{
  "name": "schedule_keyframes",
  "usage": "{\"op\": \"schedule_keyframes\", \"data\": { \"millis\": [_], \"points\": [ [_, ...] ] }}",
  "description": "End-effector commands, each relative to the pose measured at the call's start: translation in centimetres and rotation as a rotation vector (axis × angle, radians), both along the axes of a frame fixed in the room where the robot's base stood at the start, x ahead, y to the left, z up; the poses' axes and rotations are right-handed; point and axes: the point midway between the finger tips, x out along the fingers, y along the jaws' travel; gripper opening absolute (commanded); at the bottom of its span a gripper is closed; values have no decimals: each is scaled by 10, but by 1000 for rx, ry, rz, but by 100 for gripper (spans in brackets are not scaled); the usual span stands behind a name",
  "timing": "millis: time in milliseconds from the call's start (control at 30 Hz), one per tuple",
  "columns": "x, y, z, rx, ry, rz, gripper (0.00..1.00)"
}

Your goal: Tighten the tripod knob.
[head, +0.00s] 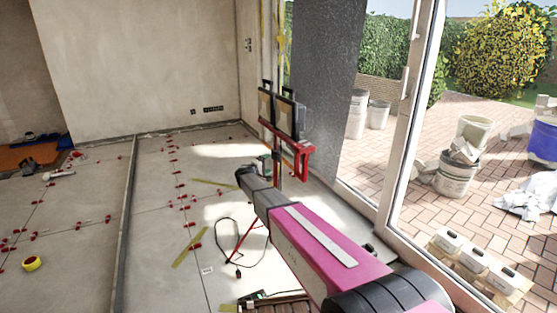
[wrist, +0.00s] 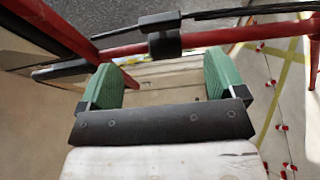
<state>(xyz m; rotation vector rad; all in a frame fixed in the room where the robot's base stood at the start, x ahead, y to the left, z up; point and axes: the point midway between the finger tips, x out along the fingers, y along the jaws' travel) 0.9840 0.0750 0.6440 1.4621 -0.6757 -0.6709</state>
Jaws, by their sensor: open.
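The red tripod stand (head: 302,160) carries two dark work lights (head: 287,112) near the glass door in the head view. In the wrist view its red tube (wrist: 215,37) crosses the top of the picture, with a black blocky fitting (wrist: 164,40) around it. This fitting may be the tripod knob; its shape is not clear. My gripper (wrist: 164,72) is open, its two green pads apart with nothing between them. The fitting lies just beyond the gap between the pads, not gripped. In the head view my gripper (head: 262,164) is beside the tripod's mast, partly hidden by my arm.
A black cable (head: 236,250) lies on the tiled floor by a red tripod leg (head: 243,240). Red levelling clips and yellow tape (head: 187,247) mark the tiles. The glass door frame (head: 408,120) stands close on the right. A yellow tape roll (head: 32,264) lies far left.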

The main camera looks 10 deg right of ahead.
Motion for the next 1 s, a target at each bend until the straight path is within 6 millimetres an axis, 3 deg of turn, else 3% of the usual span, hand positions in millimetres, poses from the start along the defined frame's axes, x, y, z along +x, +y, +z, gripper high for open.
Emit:
{"op": "schedule_keyframes", "data": {
  "millis": [700, 1000],
  "points": [
    [65, -76, -1, 2, 2, -2, 89],
    [67, -81, 0, 2, 2, -1, 89]
  ]
}}
